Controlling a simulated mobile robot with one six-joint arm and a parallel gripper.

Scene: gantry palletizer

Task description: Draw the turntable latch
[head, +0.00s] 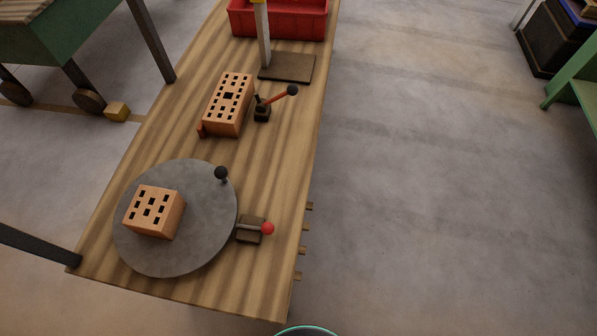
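The grey round turntable (200,245) lies near the front end of the wooden table. A perforated brick (153,211) sits on its left half, and a black knob (221,173) stands at its upper right rim. The latch (249,229) is a small dark block with a metal bar and a red ball knob (267,228), just right of the turntable's edge. The bar's tip is close to the rim; I cannot tell whether it engages. My gripper is not in view.
A second perforated brick (229,103) lies farther back beside a lever with an orange arm (275,98). Behind them are a post on a dark base plate (288,68) and a red crate (320,22). Pegs (303,250) stick out of the table's right edge. Floor right of it is clear.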

